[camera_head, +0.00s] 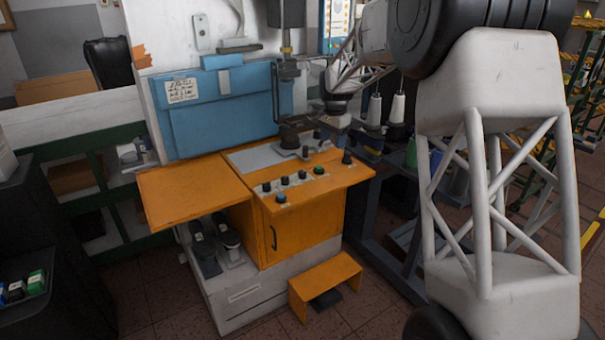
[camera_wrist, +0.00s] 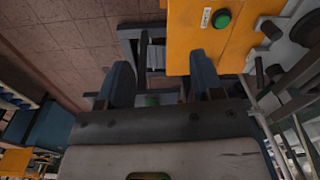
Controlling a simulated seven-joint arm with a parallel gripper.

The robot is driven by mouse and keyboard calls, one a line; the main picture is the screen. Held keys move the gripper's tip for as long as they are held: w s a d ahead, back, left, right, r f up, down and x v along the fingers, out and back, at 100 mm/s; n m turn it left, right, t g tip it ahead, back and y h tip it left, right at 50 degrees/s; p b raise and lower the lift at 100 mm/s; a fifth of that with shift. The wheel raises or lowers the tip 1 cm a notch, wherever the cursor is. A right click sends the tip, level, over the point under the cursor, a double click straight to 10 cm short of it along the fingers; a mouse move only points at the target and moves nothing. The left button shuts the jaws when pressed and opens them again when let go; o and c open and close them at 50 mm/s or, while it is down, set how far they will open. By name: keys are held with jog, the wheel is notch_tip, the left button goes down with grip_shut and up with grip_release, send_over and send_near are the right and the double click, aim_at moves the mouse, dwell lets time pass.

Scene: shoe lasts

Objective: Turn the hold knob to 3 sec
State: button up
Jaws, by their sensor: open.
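The orange machine's control panel carries several small black knobs in the head view, among them a left knob (camera_head: 267,187), a middle knob (camera_head: 285,180) and a right knob (camera_head: 303,174). Their labels are too small to read, so I cannot tell which is the hold knob or where it points. My gripper (camera_head: 338,122) is above and behind the panel's right part, apart from these knobs. In the wrist view its two dark fingers (camera_wrist: 163,78) are spread with nothing held between them. A green button (camera_wrist: 221,19) on the orange surface lies beyond the right finger.
A taller black knob (camera_head: 347,158) stands near the right edge. White thread cones (camera_head: 397,108) stand close to my gripper's right. An orange side table (camera_head: 190,195) is bare.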

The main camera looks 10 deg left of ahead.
jog(key=m, duration=0.2)
send_over(302, 172)
jog(key=shift+g, duration=0.3)
notch_tip(302, 172, down, 13)
jog(key=shift+w+r, duration=0.1)
jog(key=shift+f, duration=3.9)
jog(key=shift+c, duration=0.3)
jog(key=c, duration=0.9)
jog(key=shift+o, duration=0.2)
